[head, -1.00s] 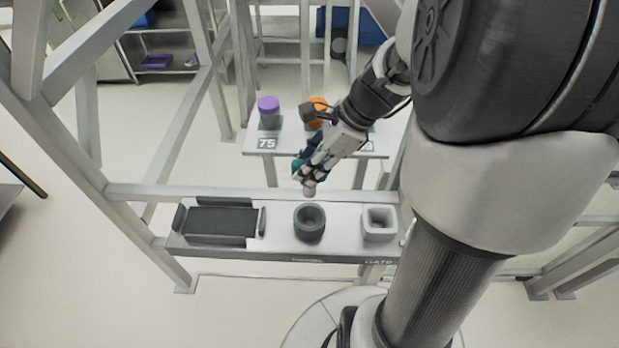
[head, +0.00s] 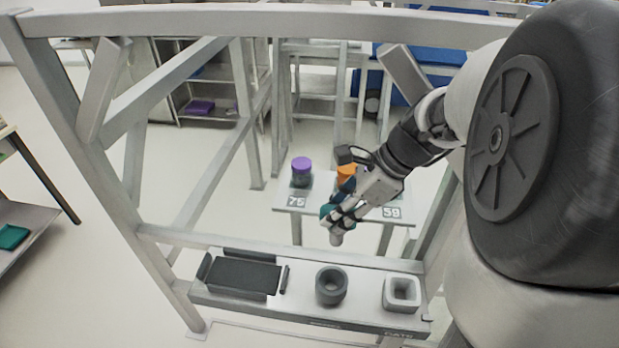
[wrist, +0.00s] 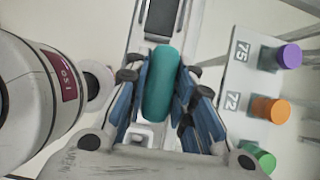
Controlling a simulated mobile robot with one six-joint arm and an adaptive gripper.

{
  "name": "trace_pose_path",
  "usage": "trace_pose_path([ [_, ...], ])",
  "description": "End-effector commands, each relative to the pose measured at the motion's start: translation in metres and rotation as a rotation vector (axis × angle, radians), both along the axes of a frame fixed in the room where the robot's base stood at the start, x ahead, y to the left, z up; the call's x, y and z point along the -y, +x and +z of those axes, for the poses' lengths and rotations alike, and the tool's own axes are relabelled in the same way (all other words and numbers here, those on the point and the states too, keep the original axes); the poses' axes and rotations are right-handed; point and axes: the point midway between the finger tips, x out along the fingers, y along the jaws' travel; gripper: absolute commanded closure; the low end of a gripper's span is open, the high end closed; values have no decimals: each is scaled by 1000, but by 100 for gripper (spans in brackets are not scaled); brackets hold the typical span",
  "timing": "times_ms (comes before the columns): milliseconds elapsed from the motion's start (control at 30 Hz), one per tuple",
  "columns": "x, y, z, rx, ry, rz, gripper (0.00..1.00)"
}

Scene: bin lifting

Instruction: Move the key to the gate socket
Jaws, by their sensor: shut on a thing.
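My gripper (head: 338,228) is shut on a teal, rounded piece, which I take to be the key (wrist: 163,85). In the wrist view it lies between the blue finger pads; in the head view only a bit of it shows beside the fingers. The gate socket (head: 402,292) is a pale square block with a square opening, at the right end of the shelf above the GATE label. It also shows in the wrist view (wrist: 138,135), below the key and partly hidden. My gripper is above and behind the shelf, apart from the socket.
A dark round socket (head: 331,287) stands mid-shelf, left of the gate socket. A black tray (head: 245,277) is at the shelf's left. Behind, a small numbered table (head: 318,205) bears purple-, orange- and green-topped jars. Metal frame bars (head: 210,155) surround the shelf.

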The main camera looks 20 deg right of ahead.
Motion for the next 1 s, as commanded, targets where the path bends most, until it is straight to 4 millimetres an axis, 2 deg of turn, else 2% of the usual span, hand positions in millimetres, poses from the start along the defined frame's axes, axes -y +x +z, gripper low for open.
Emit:
trace_pose_path([
  [100,0,0,10,1,1,0,100],
  [1000,0,0,55,1,0,0,100],
])
